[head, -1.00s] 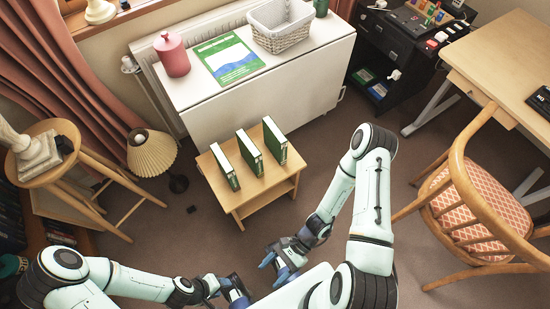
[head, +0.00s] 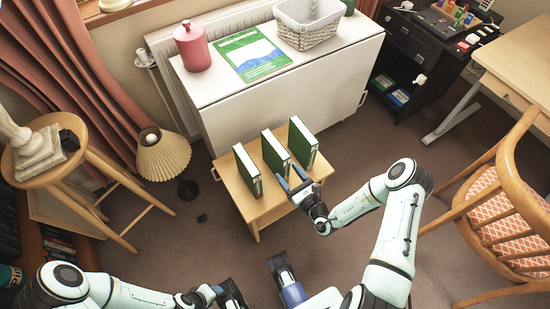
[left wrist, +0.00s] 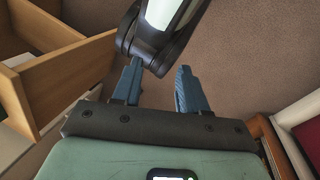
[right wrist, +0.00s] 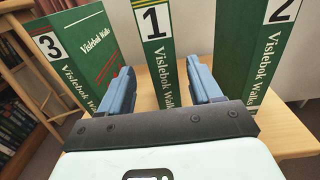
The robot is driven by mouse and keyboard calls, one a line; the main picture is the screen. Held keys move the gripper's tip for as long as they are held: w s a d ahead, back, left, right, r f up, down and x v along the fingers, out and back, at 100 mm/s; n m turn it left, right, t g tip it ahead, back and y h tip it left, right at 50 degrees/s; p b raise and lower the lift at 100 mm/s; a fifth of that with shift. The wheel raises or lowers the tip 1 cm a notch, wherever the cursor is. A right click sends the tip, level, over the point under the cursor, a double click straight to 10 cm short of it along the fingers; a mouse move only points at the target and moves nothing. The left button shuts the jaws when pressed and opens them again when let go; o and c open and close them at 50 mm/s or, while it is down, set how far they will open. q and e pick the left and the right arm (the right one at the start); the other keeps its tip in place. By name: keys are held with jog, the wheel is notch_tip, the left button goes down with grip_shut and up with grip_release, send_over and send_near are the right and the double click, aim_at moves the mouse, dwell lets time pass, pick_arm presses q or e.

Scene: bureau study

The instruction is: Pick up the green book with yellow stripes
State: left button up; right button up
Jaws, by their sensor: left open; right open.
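Three green books stand upright on a small wooden table (head: 262,206): a left one (head: 247,170), a middle one (head: 274,153) and a right one (head: 302,143). In the right wrist view their spines read 3 (right wrist: 75,75), 1 (right wrist: 158,50) and 2 (right wrist: 248,50), with "Vislebok Walks" on them. My left gripper (left wrist: 160,88) is open and empty, low over the floor.
A white cabinet (head: 285,95) stands behind the table, with a pink canister (head: 192,47), a green-and-blue booklet (head: 250,55) and a basket (head: 308,28). A lamp (head: 163,157) and a stool (head: 75,165) are at left. A wooden chair (head: 500,200) is at right.

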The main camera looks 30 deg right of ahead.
aim_at(280, 162)
jog(key=shift+w, duration=0.7)
jog(key=w+b, duration=0.1)
jog(key=w, duration=0.3)
jog(key=shift+w+a+f+b, duration=0.1)
jog(key=shift+w+f+b, duration=0.1)
jog(key=shift+b, duration=0.15)
jog(key=shift+w, duration=0.35)
pick_arm(q)
jog(key=shift+t, duration=0.5)
jog(key=w, duration=0.1)
jog(key=w+a+f, duration=0.1)
jog(key=w+f, duration=0.1)
jog(key=shift+a+f, duration=0.15)
jog(key=shift+a, duration=0.1)
pick_arm(e)
jog(key=shift+r, duration=0.1)
grip_shut()
